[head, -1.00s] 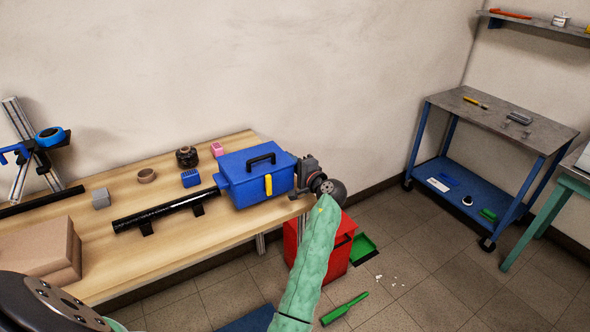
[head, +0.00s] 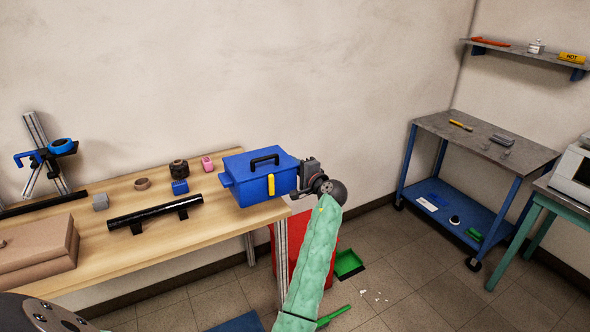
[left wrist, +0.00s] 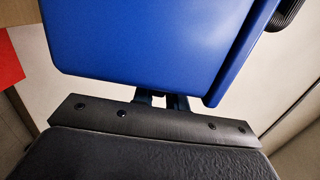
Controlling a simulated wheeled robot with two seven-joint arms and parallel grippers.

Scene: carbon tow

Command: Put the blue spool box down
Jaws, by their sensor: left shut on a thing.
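The blue spool box (head: 243,191), with a black top handle and a yellow front latch, is at the right end of the wooden workbench (head: 160,240). Its right end reaches past the bench edge; I cannot tell whether its underside touches the top. My left gripper (head: 303,180), on the green-sleeved arm, is shut on the box's right end. In the left wrist view the blue box (left wrist: 140,40) fills the upper middle, and the left gripper's fingers (left wrist: 162,101) are mostly hidden under its edge. My right gripper is not in view.
A black tube (head: 155,213) on supports lies left of the box, with small blocks and rolls behind. Brown cartons (head: 35,255) sit at the bench's front left. A red bin (head: 296,230) stands below the bench's right end. A blue cart (head: 470,200) stands at the right.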

